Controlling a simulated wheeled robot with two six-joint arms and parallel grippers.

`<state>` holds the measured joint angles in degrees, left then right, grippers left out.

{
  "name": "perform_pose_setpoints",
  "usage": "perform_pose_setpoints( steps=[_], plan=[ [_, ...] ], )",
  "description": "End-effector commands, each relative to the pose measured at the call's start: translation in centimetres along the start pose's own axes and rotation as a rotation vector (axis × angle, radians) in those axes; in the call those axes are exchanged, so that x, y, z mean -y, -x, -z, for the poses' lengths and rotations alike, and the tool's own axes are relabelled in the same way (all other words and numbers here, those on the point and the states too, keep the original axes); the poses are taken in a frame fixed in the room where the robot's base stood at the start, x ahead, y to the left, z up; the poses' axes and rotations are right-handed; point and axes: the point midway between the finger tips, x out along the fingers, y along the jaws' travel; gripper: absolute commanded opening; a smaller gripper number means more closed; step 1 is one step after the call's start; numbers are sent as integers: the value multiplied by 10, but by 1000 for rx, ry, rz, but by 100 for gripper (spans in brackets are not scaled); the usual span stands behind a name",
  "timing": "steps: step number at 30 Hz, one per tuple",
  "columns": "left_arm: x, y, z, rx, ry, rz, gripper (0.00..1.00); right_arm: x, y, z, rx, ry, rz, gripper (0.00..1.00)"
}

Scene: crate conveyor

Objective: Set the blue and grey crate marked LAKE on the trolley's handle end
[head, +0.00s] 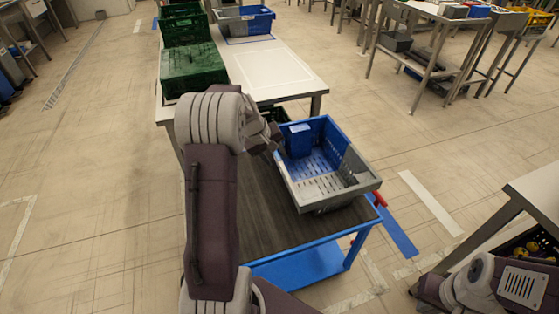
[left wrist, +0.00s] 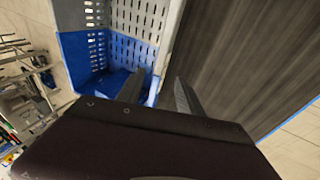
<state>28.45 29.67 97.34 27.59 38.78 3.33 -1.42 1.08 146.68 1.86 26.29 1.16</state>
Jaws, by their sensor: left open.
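A blue and grey crate (head: 358,166) is over the right part of the trolley's dark top (head: 262,215), its right corner near the edge; I cannot tell whether its base lies fully flat. A blue box (head: 299,140) stands inside it. No LAKE marking is readable. My left gripper (head: 274,138) is at the crate's left rim. In the left wrist view its two fingers (left wrist: 160,88) are apart, with the crate's wall (left wrist: 170,40) seemingly between them. Contact is not clear. The trolley has a blue frame and a red part (head: 379,198) at the right. My right arm shows at lower right; its fingers are not visible.
A white-topped table (head: 268,68) adjoins the trolley behind, bearing green crates (head: 193,68) and another blue and grey crate (head: 230,22). A table (head: 540,195) with a black crate of yellow items (head: 520,240) below stands at right. Floor left is clear.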

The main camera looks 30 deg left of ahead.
Motion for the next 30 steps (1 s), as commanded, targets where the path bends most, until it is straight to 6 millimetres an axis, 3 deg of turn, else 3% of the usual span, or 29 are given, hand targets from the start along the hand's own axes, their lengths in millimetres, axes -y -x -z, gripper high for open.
perform_pose_setpoints(
  steps=[6, 8, 11, 12, 15, 18, 20, 23, 30],
  plan=[
    [0, 10, 0, 0, 0, 1, 44, 0, 2, 0, 0, 0, 0, 0],
    [-2, 9, -11, 11, -26, 11, 44, 0, 2, 0, 0, 0, 0, 0],
    [-6, 9, -73, 67, -188, 72, 44, 0, 2, 0, 0, 0, 0, 0],
    [-4, 11, -107, 94, -288, 104, 44, 0, 2, 0, 0, 0, 0, 0],
    [14, 17, -177, 151, -518, 167, 44, 0, 2, 0, 0, 0, 0, 0],
    [36, 25, -227, 193, -709, 206, 44, 0, 2, 0, 0, 0, 0, 0],
    [49, 29, -247, 212, -794, 220, 44, 0, 2, 0, 0, 0, 0, 0],
    [61, 32, -263, 226, -867, 231, 44, 0, 2, 0, 0, 0, 0, 0],
    [63, 33, -264, 229, -871, 234, 44, 0, 2, 0, 0, 0, 0, 0]
  ],
)
